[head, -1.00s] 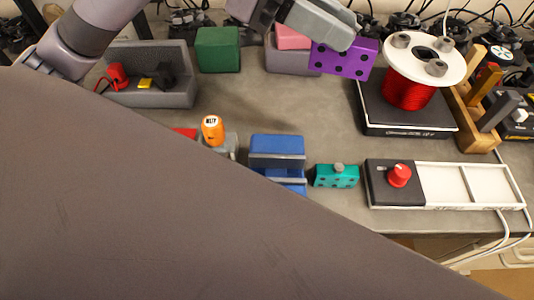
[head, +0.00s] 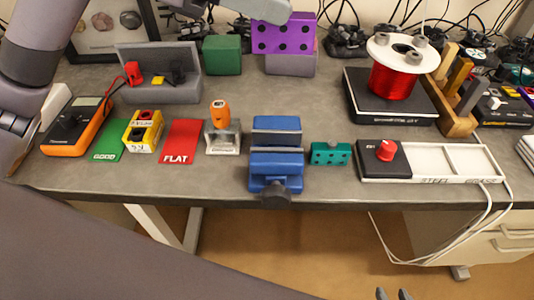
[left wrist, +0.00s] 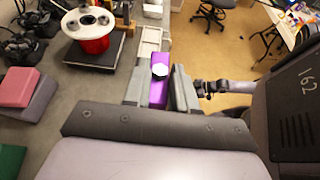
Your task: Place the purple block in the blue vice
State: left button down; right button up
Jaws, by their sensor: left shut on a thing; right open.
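The purple block (head: 284,38) with dark holes is held up by my left gripper (head: 278,12) at the top of the head view, in front of the back of the bench. In the left wrist view, the block (left wrist: 158,95) is between the two fingers of the left gripper (left wrist: 160,88). The blue vice (head: 276,175) stands at the bench's front edge, its jaws parted by a gap, with nothing seen between them. Only the fingertips of my right gripper (head: 394,294) show at the bottom edge, open and empty.
Left of the vice stand an orange-handled tool in a stand (head: 222,140) and a red FLAT mat (head: 181,142). Right are a teal block (head: 330,154) and a white tray (head: 450,160). A red spool (head: 395,85) stands behind. Bench between vice and back blocks is clear.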

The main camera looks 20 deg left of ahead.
pick_arm(q)
jog(key=shift+s+f, duration=0.1)
notch_tip(320, 180, down, 20)
jog(key=b, duration=0.3)
jog(key=shift+b, duration=0.3)
jog(key=c, duration=0.9)
grip_release()
jog(key=b+v, duration=0.1)
jog(key=v, duration=1.1)
jog(key=shift+a, duration=0.1)
